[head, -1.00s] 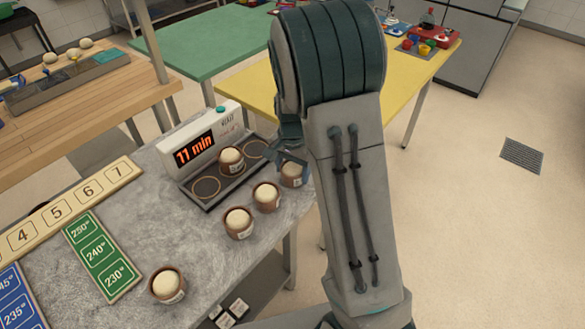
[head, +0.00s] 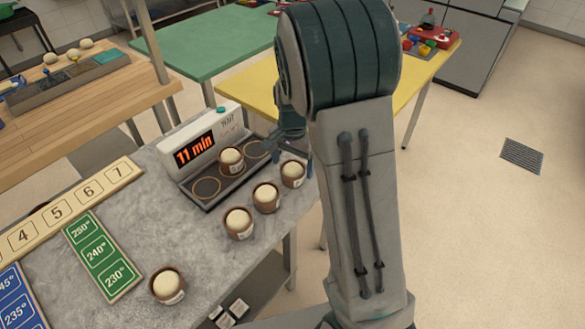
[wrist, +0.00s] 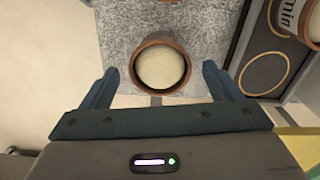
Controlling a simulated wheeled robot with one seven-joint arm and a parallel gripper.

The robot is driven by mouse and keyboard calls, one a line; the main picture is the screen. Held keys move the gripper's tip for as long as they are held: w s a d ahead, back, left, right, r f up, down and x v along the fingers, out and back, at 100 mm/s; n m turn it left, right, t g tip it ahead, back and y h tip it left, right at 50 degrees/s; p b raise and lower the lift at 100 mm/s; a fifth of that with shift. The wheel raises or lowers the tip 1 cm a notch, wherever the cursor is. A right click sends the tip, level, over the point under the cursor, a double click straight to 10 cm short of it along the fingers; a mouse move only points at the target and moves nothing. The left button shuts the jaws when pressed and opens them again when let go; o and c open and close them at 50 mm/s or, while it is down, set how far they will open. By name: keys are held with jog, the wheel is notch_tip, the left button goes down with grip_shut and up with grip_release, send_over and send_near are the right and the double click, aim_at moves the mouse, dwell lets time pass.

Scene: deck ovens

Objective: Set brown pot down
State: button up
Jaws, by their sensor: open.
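A brown pot (head: 292,175) with a pale dough top stands upright on the grey stone counter (head: 205,250), near its right edge. In the wrist view the same pot (wrist: 162,66) is ahead of my gripper (wrist: 160,72). The jaws are open, with a clear gap between each finger and the pot. In the head view my gripper (head: 292,150) is just behind the pot, partly hidden by my arm.
More brown pots stand nearby: one (head: 266,198) close beside, another (head: 239,224), and one (head: 168,286) at the front. A pot (head: 231,161) sits on the ringed black tray (head: 212,197) by the "11 min" display (head: 197,147). Number and temperature strips lie left.

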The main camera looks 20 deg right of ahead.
aim_at(292, 169)
notch_tip(292, 169, up, 8)
jog(key=s+r+n+t, duration=0.2)
jog(key=s+n, duration=0.6)
jog(key=s, duration=1.2)
notch_tip(292, 169, up, 2)
jog(key=shift+s+r+n+t, duration=0.1)
jog(key=shift+s+n+t, duration=0.2)
jog(key=shift+n+t, duration=0.1)
